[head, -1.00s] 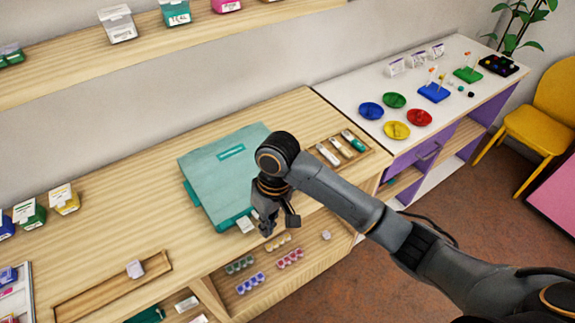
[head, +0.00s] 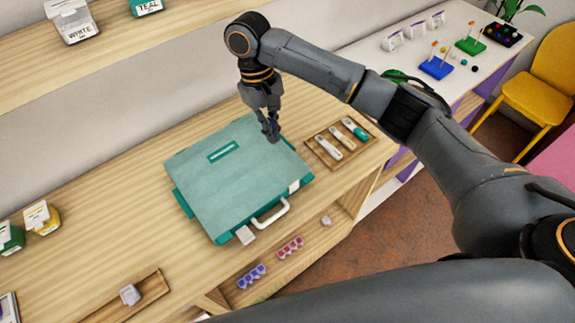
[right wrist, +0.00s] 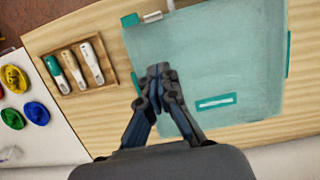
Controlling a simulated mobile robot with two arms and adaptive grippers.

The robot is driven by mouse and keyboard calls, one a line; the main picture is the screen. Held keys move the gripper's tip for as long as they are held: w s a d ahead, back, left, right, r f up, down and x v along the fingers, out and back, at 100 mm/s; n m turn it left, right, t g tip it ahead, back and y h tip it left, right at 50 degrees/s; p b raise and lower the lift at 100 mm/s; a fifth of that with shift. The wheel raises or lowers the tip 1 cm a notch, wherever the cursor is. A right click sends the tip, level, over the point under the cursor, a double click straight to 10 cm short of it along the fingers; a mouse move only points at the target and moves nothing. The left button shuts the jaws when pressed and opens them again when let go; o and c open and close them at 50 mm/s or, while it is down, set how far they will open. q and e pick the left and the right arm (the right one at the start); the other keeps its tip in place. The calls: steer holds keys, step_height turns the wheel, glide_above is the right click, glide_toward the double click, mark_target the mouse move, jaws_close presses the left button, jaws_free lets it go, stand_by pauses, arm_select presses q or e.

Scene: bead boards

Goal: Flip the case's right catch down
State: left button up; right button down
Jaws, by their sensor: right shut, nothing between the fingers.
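The closed teal case (head: 225,170) lies on the wooden counter, with its white handle (head: 270,215) at the front edge. The right catch (head: 294,186) is a small pale plate at the front edge, right of the handle; it also shows in the right wrist view (right wrist: 152,17). I cannot tell for sure whether it is up or down. The left catch (head: 246,235) is a pale flap left of the handle. My right gripper (head: 271,135) is shut and empty over the case's right side, toward the back, away from the right catch. My left gripper is not in view.
A wooden tray (head: 318,140) with several handled tools stands right of the case. A long wooden tray (head: 95,312) with a small block is at front left. A shelf (head: 105,75) with labelled boxes is above.

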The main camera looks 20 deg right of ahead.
steer(key=p, duration=0.2)
glide_above(291, 180)
steer(key=w+a, duration=0.2)
steer(key=w, duration=0.2)
steer(key=f, duration=0.8)
steer(key=shift+w+f, duration=0.1)
steer(key=shift+w, duration=0.1)
steer(key=shift+x, duration=0.8)
steer(key=s+p, duration=0.1)
steer(key=s+d+p, duration=0.1)
steer(key=shift+s+d, duration=0.15)
steer(key=shift+s, duration=0.25)
steer(key=shift+s+d, duration=0.15)
steer(key=shift+s, duration=0.3)
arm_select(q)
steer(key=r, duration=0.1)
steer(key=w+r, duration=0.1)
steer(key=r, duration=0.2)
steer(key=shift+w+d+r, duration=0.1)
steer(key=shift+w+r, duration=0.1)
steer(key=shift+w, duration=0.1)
arm_select(e)
steer(key=shift+f, duration=0.1)
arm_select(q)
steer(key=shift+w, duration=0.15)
arm_select(e)
steer(key=shift+w, duration=0.15)
